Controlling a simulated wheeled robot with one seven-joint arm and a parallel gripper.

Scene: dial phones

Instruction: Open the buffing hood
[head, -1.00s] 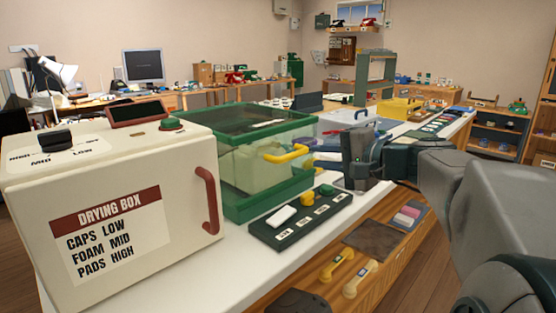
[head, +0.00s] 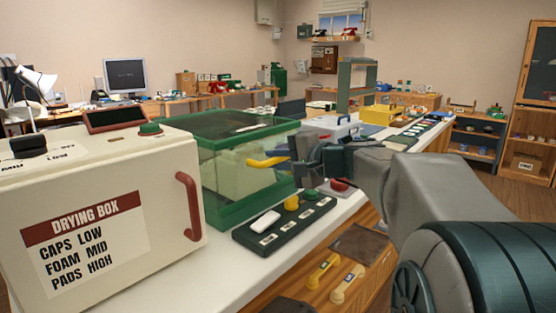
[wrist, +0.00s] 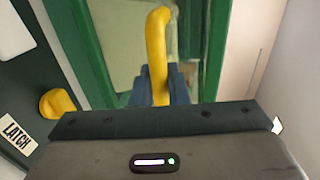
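The buffing hood appears to be the green-framed clear box (head: 222,210) behind the drying box; no name shows on it. Its yellow handle (head: 266,162) sticks out of the front, and its front looks closed. My gripper (head: 290,158) is at the handle's right end. In the wrist view the handle (wrist: 157,50) runs between my blue-grey fingertips (wrist: 160,85), which sit close against both sides of it. A dark control strip (head: 258,238) lies before the hood, with a yellow knob (head: 291,202) that shows beside a LATCH label in the wrist view (wrist: 58,103).
The cream drying box (head: 170,265) with a red handle stands at the near left. A red knob (head: 340,184) sits on a small base right of the strip. Yellow handsets (head: 322,270) lie on the lower wooden surface. A yellow box (head: 378,115) stands farther along the bench.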

